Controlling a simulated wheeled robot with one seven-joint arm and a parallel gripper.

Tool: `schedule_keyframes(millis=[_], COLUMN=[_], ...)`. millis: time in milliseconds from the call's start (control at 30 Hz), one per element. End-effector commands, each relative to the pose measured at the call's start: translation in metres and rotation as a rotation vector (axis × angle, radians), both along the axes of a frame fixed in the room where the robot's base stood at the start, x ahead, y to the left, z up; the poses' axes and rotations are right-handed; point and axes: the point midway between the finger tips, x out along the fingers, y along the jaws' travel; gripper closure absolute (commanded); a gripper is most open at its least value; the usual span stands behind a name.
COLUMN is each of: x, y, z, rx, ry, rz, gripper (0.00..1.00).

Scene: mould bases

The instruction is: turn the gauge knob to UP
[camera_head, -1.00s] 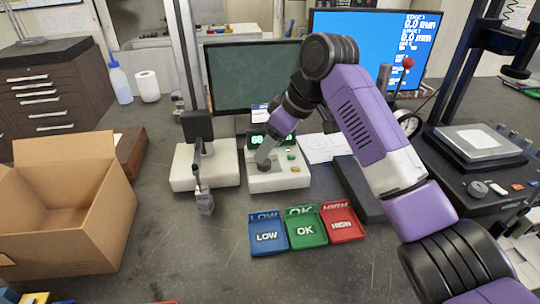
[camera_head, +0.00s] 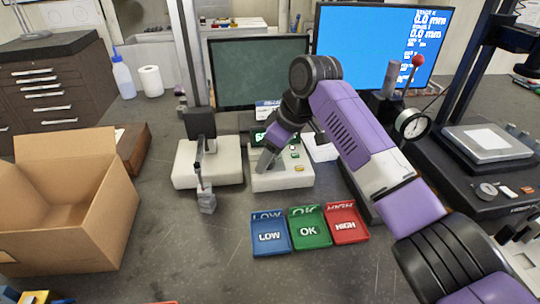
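The gauge control box (camera_head: 285,180) is a small white unit with a dark display and several coloured buttons, standing in front of the dark monitor. My gripper (camera_head: 264,168) reaches down from the upper right onto the left part of the box's top face. The knob is hidden behind or under my gripper. Whether the fingers touch it, and whether they are open or shut, cannot be made out. To the left stands the gauge stand (camera_head: 207,165) with a white base, a dark head and a small grey block at its front.
Blue LOW, green OK and red HIGH trays (camera_head: 309,229) lie in front of the box. An open cardboard box (camera_head: 105,215) is at the left. Grey bench between is clear.

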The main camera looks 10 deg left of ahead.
Motion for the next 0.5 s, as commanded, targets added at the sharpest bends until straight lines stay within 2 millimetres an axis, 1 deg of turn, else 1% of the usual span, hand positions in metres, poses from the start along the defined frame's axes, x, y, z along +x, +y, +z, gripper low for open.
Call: schedule_keyframes(millis=[133, 167, 200, 367, 400, 433, 500], x=[0.0000, -0.0001, -0.0001, -0.0002, -0.0002, -0.0002, -0.0002], y=[0.0002, 0.0002, 0.0002, 0.0001, 0.0001, 0.0003, 0.0003], z=[-0.0001, -0.0001, -0.0001, 0.0001, 0.0001, 0.0002, 0.0002], rx=[0.000, 0.000, 0.000, 0.000, 0.000, 0.000, 0.000], ry=[0.000, 0.000, 0.000, 0.000, 0.000, 0.000, 0.000], rz=[0.000, 0.000, 0.000, 0.000, 0.000, 0.000, 0.000], gripper=[0.44, 0.48, 0.56, 0.88, 0.95, 1.00, 1.00])
